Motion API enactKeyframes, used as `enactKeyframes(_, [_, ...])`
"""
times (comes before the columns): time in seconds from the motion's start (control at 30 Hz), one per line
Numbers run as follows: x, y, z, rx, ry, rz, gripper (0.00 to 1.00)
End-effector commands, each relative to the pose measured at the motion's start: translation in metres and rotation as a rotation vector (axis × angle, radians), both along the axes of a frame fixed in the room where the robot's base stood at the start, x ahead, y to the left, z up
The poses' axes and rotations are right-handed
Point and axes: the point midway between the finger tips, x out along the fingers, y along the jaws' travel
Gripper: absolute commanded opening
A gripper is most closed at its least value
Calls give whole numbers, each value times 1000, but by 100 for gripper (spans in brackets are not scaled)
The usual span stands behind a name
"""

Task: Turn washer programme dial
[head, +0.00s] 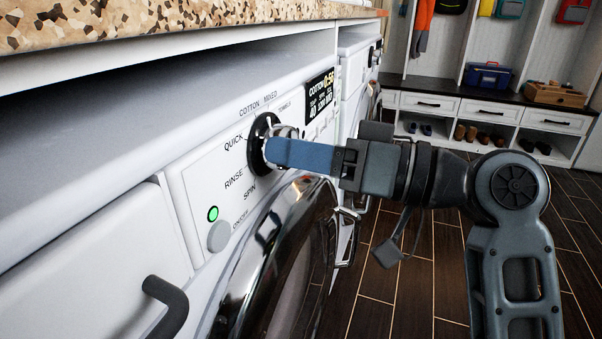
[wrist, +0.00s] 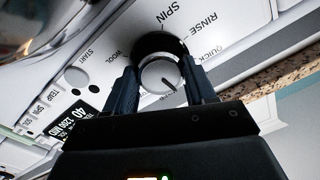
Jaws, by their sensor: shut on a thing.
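The washer programme dial (head: 259,143) is a silver knob on a black round base, set in the white control panel. Words such as QUICK, RINSE, SPIN and COTTON stand around it. My gripper (head: 283,152) reaches it from the right, and its blue finger hides part of the knob. In the wrist view the dial (wrist: 160,75) sits between the two dark fingers of my gripper (wrist: 163,86), which are shut on it. A dark pointer line shows on the knob's face, toward the gripper's palm. The lit display (head: 320,96) reads COTTON 0:56.
The washer's round chrome door (head: 262,262) lies just below the dial. A green light (head: 212,213) and a grey on/off button (head: 219,236) are lower left. A speckled counter (head: 150,22) overhangs the panel. Dark floor (head: 400,285) lies open to the right; shelves stand behind.

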Motion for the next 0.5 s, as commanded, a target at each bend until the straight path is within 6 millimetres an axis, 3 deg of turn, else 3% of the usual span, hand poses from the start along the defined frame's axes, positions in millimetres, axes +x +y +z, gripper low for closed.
enactKeyframes(0.03, [0, 0, -6, -14, -26, 2, 24])
enactKeyframes(0.5, [0, 0, -3, -74, -189, 2, 24])
